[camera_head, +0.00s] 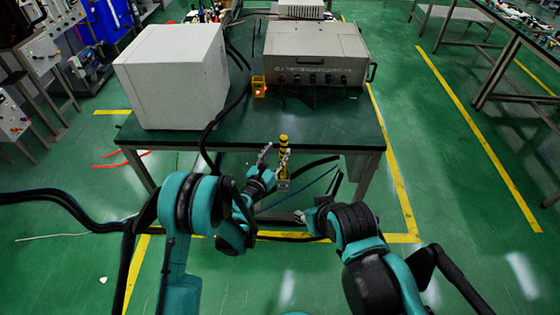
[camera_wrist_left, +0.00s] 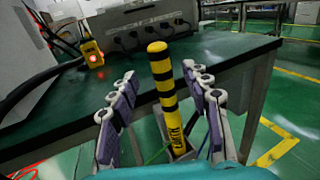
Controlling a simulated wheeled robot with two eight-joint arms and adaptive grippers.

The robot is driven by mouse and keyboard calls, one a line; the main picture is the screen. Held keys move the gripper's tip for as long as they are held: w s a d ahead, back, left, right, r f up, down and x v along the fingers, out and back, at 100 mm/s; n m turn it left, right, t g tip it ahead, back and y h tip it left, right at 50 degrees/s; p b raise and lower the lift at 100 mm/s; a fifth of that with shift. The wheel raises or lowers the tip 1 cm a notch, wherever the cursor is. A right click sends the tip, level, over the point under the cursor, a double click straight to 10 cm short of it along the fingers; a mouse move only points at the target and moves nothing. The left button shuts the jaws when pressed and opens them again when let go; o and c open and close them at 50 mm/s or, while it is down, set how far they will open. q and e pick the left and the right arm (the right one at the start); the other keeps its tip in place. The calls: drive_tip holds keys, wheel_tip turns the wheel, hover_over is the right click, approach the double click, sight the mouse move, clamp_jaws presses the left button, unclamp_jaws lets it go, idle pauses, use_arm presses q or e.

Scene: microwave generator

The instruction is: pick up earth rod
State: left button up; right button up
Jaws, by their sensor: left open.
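The earth rod is a yellow post with black bands (camera_head: 284,158); it shows upright near the table's front edge in the head view. In the left wrist view the rod (camera_wrist_left: 165,90) stands between the two fingers of my left gripper (camera_wrist_left: 160,95), with a gap on each side. Its lower end sits near a grey bracket. The left gripper (camera_head: 273,160) is open, and its fingers are spread around the rod without visible contact. My right gripper (camera_head: 314,204) is low in front of the table to the right, and its jaw state is unclear.
A green-topped table (camera_head: 310,125) carries a white box (camera_head: 175,75), a grey instrument case (camera_head: 315,55) and a small yellow device with a red light (camera_head: 258,87). A thick black cable (camera_head: 215,125) hangs over the table's front edge. The right front tabletop is clear.

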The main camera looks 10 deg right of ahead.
sight(282, 145)
use_arm(q)
drive_tip(key=b+x, duration=0.2)
drive_tip(key=x, duration=0.3)
drive_tip(key=shift+f, duration=0.1)
drive_tip(key=shift+w+d, duration=0.3)
drive_tip(key=shift+w, duration=0.05)
clamp_jaws()
